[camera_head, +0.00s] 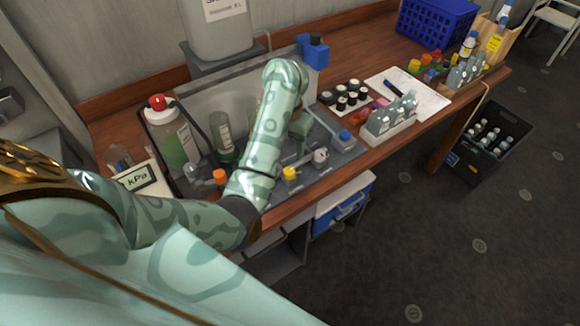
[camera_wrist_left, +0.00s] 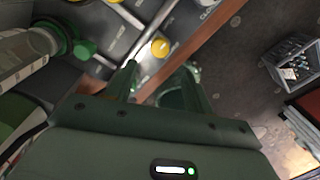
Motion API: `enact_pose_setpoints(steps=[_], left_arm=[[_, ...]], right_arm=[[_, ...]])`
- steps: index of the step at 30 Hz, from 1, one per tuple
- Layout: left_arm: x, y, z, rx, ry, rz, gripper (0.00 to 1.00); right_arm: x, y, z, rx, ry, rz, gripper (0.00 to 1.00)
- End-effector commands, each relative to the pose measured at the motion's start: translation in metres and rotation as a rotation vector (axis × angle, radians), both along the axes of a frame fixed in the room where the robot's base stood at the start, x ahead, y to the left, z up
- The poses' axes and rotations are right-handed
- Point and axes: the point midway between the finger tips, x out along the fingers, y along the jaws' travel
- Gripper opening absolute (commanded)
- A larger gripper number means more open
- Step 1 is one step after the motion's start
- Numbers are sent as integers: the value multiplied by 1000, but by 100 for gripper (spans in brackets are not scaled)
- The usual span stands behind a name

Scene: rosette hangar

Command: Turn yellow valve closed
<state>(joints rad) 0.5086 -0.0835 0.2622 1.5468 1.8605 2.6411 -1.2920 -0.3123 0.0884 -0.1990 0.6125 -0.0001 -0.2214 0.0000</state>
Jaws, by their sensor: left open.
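The yellow valve (camera_head: 290,173) is a small round knob near the front edge of the grey panel (camera_head: 335,160) on the bench. In the left wrist view the yellow valve (camera_wrist_left: 160,47) lies just beyond the fingertips, roughly midway between them. My left gripper (camera_head: 297,140) reaches down over the panel, behind the yellow valve in the head view and partly hidden by my forearm. In the left wrist view my left gripper (camera_wrist_left: 161,70) is open, with nothing between its fingers. I cannot tell whether a finger touches anything. My right gripper is not in view.
An orange valve (camera_head: 220,177) and a blue valve (camera_head: 345,135) flank the yellow one. A red-capped bottle (camera_head: 170,130) and a kPa display (camera_head: 138,180) stand at left. Small bottles in a white rack (camera_head: 390,128) stand right. A black crate (camera_head: 490,140) is on the floor.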

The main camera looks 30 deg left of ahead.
Motion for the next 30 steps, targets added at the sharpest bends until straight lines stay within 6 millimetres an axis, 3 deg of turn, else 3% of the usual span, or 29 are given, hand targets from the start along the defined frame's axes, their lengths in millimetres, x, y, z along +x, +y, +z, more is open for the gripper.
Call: enact_pose_setpoints(steps=[1,9,15,24,29,30], left_arm=[[0,-1,-24,-1,5,0,52],[0,-2,-78,-1,3,0,52],[0,-3,-94,-1,1,0,52],[0,-3,-94,-1,-1,0,52],[0,-3,-94,-1,-1,0,10],[0,-3,-95,-1,-1,0,7]], right_arm=[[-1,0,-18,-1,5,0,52],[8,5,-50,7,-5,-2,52],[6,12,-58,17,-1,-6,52],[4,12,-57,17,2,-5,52],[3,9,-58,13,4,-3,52],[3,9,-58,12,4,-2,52]])
